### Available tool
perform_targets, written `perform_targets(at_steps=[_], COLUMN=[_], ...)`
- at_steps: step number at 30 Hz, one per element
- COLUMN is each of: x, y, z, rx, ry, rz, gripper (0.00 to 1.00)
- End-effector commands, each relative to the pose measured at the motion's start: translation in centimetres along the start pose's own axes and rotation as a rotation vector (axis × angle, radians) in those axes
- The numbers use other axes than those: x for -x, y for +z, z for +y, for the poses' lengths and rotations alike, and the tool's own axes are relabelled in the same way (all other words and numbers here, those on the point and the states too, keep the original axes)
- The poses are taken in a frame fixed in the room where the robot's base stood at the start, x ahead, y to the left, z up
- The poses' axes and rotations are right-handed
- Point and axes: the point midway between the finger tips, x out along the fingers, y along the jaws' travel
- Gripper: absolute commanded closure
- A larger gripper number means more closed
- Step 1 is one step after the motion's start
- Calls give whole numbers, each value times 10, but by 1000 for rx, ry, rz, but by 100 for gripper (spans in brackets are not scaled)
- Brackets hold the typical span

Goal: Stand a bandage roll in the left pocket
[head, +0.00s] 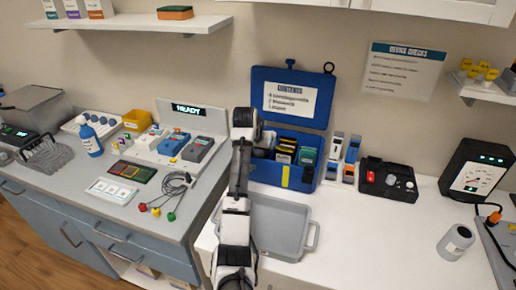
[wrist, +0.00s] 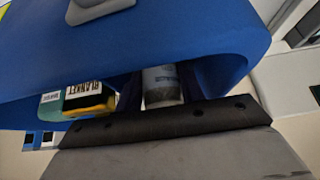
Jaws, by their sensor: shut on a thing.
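The blue case (head: 268,178) stands open on the right counter, its lid (head: 320,95) raised against the wall. My gripper (wrist: 161,90) is shut on a pale bandage roll (wrist: 162,86) with a dark label, seen between dark fingers in the wrist view. The gripper end is at the left part of the case, and my arm hides much of that side in the head view. In the wrist view the roll is within the case opening; its lower end and whether it touches the floor cannot be told. Packets, one reading BLANKET (wrist: 88,95), fill pockets beside it.
A grey tray (head: 308,236) lies in front of the case. Upright boxes (head: 351,155) and a black device (head: 388,180) stand to its right. A grey cylinder (head: 457,243) is farther right. Bare counter lies between tray and cylinder.

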Motion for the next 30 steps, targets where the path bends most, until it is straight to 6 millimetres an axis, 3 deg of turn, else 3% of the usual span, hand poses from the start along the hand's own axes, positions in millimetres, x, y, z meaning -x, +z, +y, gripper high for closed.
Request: perform_targets(at_steps=[3,4,9,20,23,30], x=[0,0,0,8,23,78], y=[0,0,0,0,0,0], z=[0,0,0,0,-1,0], rx=[0,0,0,0,0,-1], ry=[0,0,0,0,-1,-3], rz=[0,0,0,2,5,6], gripper=[83,58,36,36,36,36])
